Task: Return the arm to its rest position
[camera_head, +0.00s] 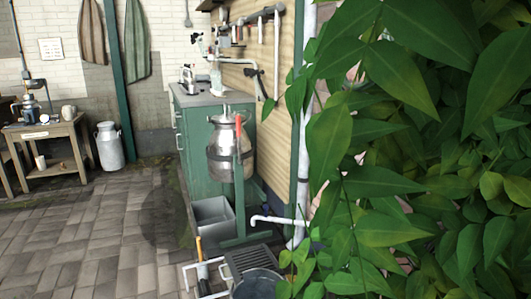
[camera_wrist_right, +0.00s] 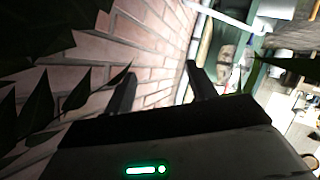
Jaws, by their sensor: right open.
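My right gripper (camera_wrist_right: 160,84) shows in the right wrist view, with its two dark fingers spread apart and nothing between them. A brick wall (camera_wrist_right: 155,40) lies beyond the fingers. Dark leaves (camera_wrist_right: 35,45) are close on the left of that view, near the left finger. No arm or gripper of mine can be made out in the head view. My left gripper is in neither view.
In the head view, leafy foliage (camera_head: 420,150) fills the right side, with a white pipe (camera_head: 302,150) beside it. A grey bin (camera_head: 212,218) is below. Paved floor (camera_head: 90,235) is open at left.

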